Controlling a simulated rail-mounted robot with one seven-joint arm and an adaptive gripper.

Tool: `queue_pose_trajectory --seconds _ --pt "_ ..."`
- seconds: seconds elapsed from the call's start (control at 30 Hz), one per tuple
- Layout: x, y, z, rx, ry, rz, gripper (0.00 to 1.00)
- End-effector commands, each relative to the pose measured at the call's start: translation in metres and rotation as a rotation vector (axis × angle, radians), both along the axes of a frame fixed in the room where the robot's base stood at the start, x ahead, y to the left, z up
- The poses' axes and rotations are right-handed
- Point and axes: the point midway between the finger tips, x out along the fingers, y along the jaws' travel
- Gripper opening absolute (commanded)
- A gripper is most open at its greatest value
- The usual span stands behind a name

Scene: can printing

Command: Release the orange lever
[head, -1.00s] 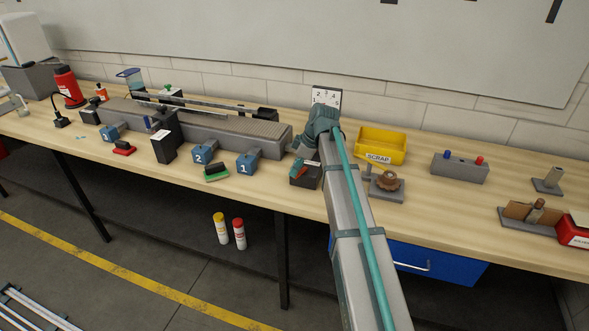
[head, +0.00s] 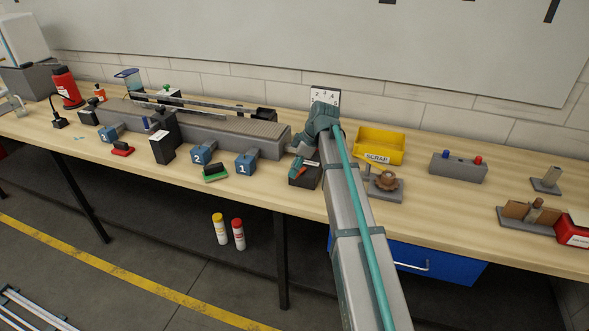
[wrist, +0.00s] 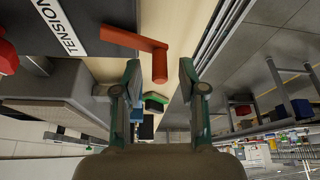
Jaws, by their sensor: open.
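The orange lever (wrist: 158,58) shows in the wrist view as a bent bar beside the box face labelled TENSION (wrist: 67,30). Its end lies between my two fingers, with a visible gap on each side. My gripper (wrist: 160,76) is open and holds nothing. In the head view my gripper (head: 300,158) is over the dark tension box (head: 305,177) near the front of the bench. There, the gripper and arm hide most of the lever.
A long grey machine (head: 225,135) runs to the left, with blue numbered blocks (head: 246,163) before it. A yellow scrap bin (head: 380,143) and a grey base with a brown wheel (head: 386,186) stand to the right. Bare bench lies between these and the grey button box (head: 459,168).

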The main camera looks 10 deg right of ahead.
Motion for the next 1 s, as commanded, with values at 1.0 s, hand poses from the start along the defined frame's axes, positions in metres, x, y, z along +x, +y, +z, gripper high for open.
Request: queue_pose_trajectory --seconds 1.0 --pt "-0.017 -0.040 0.104 0.000 0.000 0.000 0.41"
